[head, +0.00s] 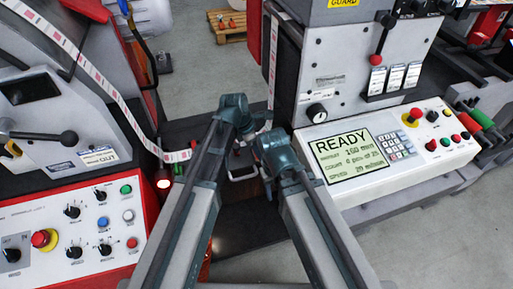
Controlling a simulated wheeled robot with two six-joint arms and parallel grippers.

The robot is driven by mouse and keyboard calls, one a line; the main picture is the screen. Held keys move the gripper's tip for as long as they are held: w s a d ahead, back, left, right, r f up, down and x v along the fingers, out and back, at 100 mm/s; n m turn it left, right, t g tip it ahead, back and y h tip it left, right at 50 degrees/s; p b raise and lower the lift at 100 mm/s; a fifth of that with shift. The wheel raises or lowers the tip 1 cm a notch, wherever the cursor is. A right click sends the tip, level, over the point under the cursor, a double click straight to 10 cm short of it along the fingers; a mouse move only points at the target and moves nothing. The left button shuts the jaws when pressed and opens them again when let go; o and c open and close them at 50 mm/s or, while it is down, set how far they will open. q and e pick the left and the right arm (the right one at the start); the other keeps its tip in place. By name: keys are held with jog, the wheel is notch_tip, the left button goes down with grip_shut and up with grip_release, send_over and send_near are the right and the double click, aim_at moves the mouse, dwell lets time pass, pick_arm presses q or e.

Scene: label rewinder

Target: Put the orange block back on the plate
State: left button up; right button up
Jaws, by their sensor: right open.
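My two arms reach up the middle of the head view, and their wrists come close together over the dark gap between the machines. My right gripper (242,170) is small and partly hidden by the arms; it is open, with nothing visible between its fingers. My left gripper is mostly hidden around the left wrist, and its fingers cannot be made out. I cannot make out the orange block or the plate for certain.
A control panel (75,235) with knobs and buttons stands at left. A console (390,150) with a READY screen (350,157) stands at right. A printed label strip (90,70) runs down from the upper left. A wooden pallet (229,27) lies on the floor behind.

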pick_arm(q)
jog(key=o, duration=1.3)
jog(key=shift+o, duration=0.2)
jog(key=shift+r, duration=0.15)
jog(key=p+v, duration=1.3)
jog(key=shift+a+r, duration=0.15)
jog(key=shift+r, duration=0.15)
jog(key=shift+s, duration=0.1)
